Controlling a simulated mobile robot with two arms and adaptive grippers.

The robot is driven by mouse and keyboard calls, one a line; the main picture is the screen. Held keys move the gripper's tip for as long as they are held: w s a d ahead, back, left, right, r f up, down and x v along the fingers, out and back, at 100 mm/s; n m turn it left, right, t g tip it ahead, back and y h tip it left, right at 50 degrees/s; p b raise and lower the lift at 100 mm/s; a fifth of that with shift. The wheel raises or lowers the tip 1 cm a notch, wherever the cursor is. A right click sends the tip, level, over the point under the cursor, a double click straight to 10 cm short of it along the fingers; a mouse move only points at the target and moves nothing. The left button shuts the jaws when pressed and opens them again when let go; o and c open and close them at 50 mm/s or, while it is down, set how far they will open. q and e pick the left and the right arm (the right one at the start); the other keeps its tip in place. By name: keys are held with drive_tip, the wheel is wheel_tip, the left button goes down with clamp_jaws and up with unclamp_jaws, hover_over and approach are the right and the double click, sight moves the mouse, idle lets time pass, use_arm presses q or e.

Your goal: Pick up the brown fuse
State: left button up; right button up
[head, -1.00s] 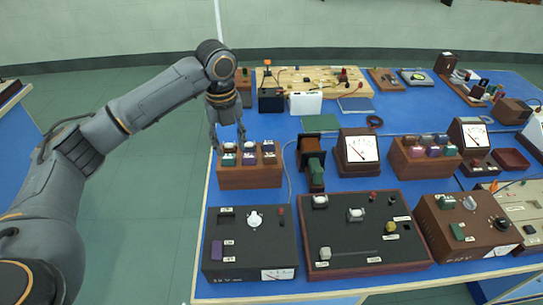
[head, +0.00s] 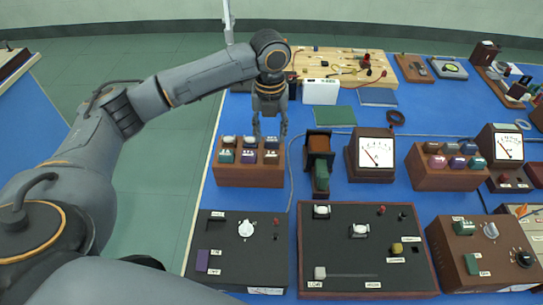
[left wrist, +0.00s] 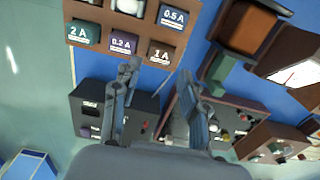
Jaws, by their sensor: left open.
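A dark wooden fuse rack (head: 250,178) stands on the blue bench and holds two rows of fuses. The brown fuse (head: 271,157), labelled 1 A, is in the front row at the right end; it also shows in the left wrist view (left wrist: 158,52), beside the purple 0.2 A fuse (left wrist: 122,42). My left gripper (head: 270,132) points down over the right end of the rack, open and empty. In the left wrist view, its open fingers (left wrist: 158,78) are apart, with the brown fuse beyond them. My right gripper is not in view.
A box with a brown top and green block (head: 320,178) stands right of the rack, then a meter (head: 372,155) and a second fuse rack (head: 450,178). Two dark control panels (head: 235,260) (head: 372,215) lie in front. A green mat (head: 333,116) lies behind.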

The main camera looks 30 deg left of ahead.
sight(271, 154)
use_arm(q)
drive_tip(key=shift+f, duration=0.7)
drive_tip(key=shift+w+f, duration=0.15)
drive_tip(key=shift+f, duration=0.2)
drive_tip(key=shift+d+f+p, duration=0.1)
drive_tip(key=shift+f+p, duration=0.25)
drive_tip(key=shift+f, duration=0.25)
drive_tip(key=f, duration=0.1)
drive_tip(key=f+p, duration=0.1)
drive_tip(key=f, duration=0.1)
drive_tip(key=shift+s+d+f, duration=0.1)
drive_tip(key=shift+s+f, duration=0.2)
drive_tip(key=shift+s, duration=0.05)
drive_tip(key=shift+f, duration=0.25)
drive_tip(key=c, duration=0.8)
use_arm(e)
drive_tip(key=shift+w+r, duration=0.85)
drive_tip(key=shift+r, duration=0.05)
